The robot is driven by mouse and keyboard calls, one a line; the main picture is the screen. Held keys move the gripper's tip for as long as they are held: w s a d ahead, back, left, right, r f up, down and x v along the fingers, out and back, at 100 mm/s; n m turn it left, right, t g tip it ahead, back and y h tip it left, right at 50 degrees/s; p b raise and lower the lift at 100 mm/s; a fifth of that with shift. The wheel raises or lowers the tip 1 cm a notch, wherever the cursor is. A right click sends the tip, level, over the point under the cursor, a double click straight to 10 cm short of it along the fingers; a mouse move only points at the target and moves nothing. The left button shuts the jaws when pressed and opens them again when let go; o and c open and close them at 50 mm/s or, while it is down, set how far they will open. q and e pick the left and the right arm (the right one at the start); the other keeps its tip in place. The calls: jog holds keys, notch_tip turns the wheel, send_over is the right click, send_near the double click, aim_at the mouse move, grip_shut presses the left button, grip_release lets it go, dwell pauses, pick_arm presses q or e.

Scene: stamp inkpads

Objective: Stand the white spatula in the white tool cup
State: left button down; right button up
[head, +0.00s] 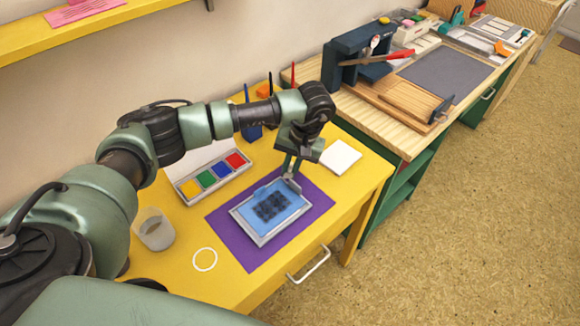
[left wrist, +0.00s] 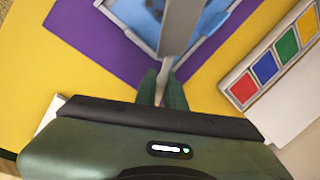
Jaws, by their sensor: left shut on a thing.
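My left gripper (head: 290,172) is over the far right part of the framed blue panel (head: 266,209) on the purple mat. In the left wrist view my left gripper (left wrist: 162,88) is shut on the narrow part of a pale spatula (left wrist: 182,28), whose wider grey-white part points away over the panel. In the head view the spatula is mostly hidden by the gripper. I cannot tell whether it touches the panel. The white tool cup (head: 154,231) stands upright on the yellow table at left, apart from the gripper. My right gripper is not in view.
The purple mat (head: 232,236) lies under the frame. A box of four-colour inkpads (head: 214,177) is behind it. A white square (head: 340,157) lies at right. A blue upright thing (head: 250,128) stands behind the arm.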

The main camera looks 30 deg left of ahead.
pick_arm(q)
jog(key=c, duration=1.9)
grip_release()
jog(key=shift+f, duration=0.2)
jog(key=o, duration=0.4)
jog(key=shift+r, duration=0.15)
